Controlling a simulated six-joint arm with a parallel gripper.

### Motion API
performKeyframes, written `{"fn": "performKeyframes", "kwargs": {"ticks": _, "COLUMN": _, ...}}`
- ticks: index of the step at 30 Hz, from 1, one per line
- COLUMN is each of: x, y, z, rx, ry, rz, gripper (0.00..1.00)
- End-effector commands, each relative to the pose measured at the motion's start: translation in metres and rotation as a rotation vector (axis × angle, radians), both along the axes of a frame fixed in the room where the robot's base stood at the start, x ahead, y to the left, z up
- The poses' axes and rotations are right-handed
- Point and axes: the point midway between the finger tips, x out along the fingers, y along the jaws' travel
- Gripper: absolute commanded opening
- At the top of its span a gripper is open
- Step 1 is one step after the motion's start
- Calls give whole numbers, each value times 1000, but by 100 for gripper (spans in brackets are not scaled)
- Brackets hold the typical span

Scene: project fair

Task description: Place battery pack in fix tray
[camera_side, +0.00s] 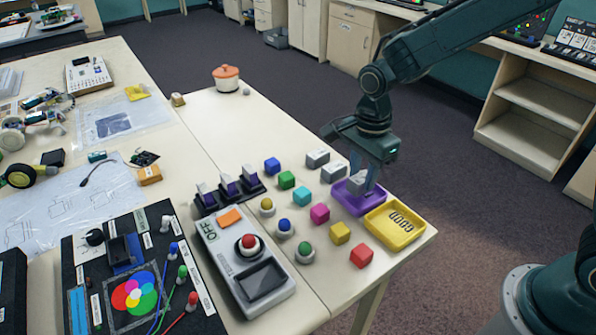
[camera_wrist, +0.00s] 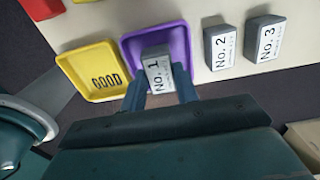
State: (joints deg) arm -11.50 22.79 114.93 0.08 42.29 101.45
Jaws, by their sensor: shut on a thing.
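My gripper (camera_side: 366,182) points down over the purple tray (camera_side: 378,206). Its fingers are shut on a grey battery pack labelled No. 1 (camera_wrist: 157,72). In the wrist view the pack lies within the outline of the purple tray (camera_wrist: 129,44), between the two fingers. I cannot tell whether it touches the tray floor. No label shows on the visible part of the purple tray. The yellow tray marked GOOD (camera_side: 393,226) stands beside it, empty. Two more grey packs, No. 2 (camera_wrist: 222,46) and No. 3 (camera_wrist: 264,38), stand apart on the table.
Several coloured cubes, such as a magenta one (camera_side: 320,213) and a red one (camera_side: 361,256), and round buttons stand left of the trays. A grey control box (camera_side: 240,265) lies further left. An orange-lidded pot (camera_side: 226,79) stands at the back. The table's right edge is close to the trays.

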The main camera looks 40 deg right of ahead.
Motion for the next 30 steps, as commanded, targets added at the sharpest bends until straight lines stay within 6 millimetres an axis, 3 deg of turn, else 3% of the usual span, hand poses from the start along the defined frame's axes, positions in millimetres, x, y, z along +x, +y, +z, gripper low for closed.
{"fn": "performKeyframes", "kwargs": {"ticks": 6, "x": 0, "y": 0, "z": -21, "rx": 0, "ry": 1, "rz": 0, "gripper": 6}}
{"fn": "performKeyframes", "kwargs": {"ticks": 20, "x": 0, "y": 0, "z": -25, "rx": 0, "ry": 1, "rz": 0, "gripper": 6}}
{"fn": "performKeyframes", "kwargs": {"ticks": 21, "x": 0, "y": 0, "z": -24, "rx": 0, "ry": 0, "rz": 0, "gripper": 36}}
{"fn": "performKeyframes", "kwargs": {"ticks": 23, "x": 0, "y": 0, "z": -24, "rx": 0, "ry": 0, "rz": 0, "gripper": 48}}
{"fn": "performKeyframes", "kwargs": {"ticks": 24, "x": 0, "y": 0, "z": -24, "rx": 0, "ry": 0, "rz": 0, "gripper": 52}}
{"fn": "performKeyframes", "kwargs": {"ticks": 30, "x": 0, "y": 0, "z": -24, "rx": 0, "ry": 0, "rz": 0, "gripper": 52}}
